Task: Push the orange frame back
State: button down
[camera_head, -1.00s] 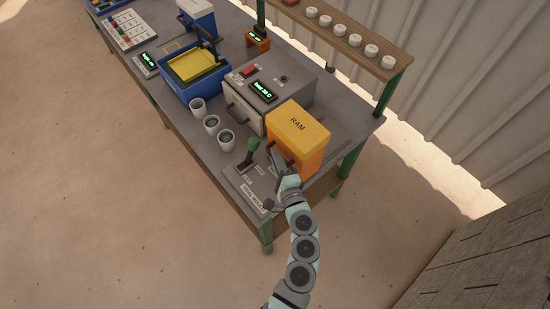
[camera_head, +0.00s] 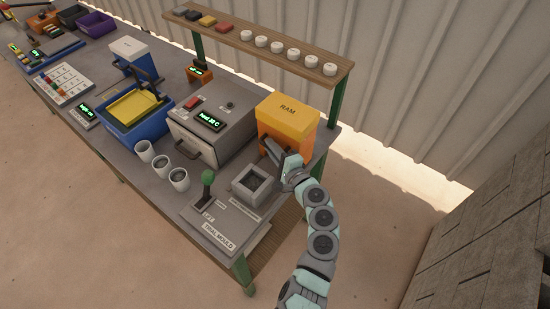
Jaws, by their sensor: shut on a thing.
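The orange frame (camera_head: 286,136), with a yellow top marked RAM, stands at the right end of the bench, behind the grey square mould (camera_head: 252,184). The mould's open top shows clear of the frame. My gripper (camera_head: 285,160) is at the front of the orange frame, shut on its dark handle (camera_head: 272,150). The fingers hide part of the handle and of the frame's lower front. A lever with a green knob (camera_head: 208,178) stands upright to the left of the mould, by the TRIAL MOULD label.
A grey heater box (camera_head: 212,124) with a green display stands left of the frame. Three white cups (camera_head: 162,165) line the front edge. A blue tub (camera_head: 135,115) sits farther left. A wooden shelf (camera_head: 270,48) with several white pucks runs behind.

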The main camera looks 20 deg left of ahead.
jog(key=shift+d+f, duration=0.15)
jog(key=c, duration=1.5)
grip_release()
jog(key=shift+w, duration=0.2)
jog(key=shift+o, duration=0.2)
jog(key=v, duration=1)
jog(key=shift+s+d, duration=0.2)
jog(key=shift+s, duration=0.15)
jog(key=shift+w, duration=0.1)
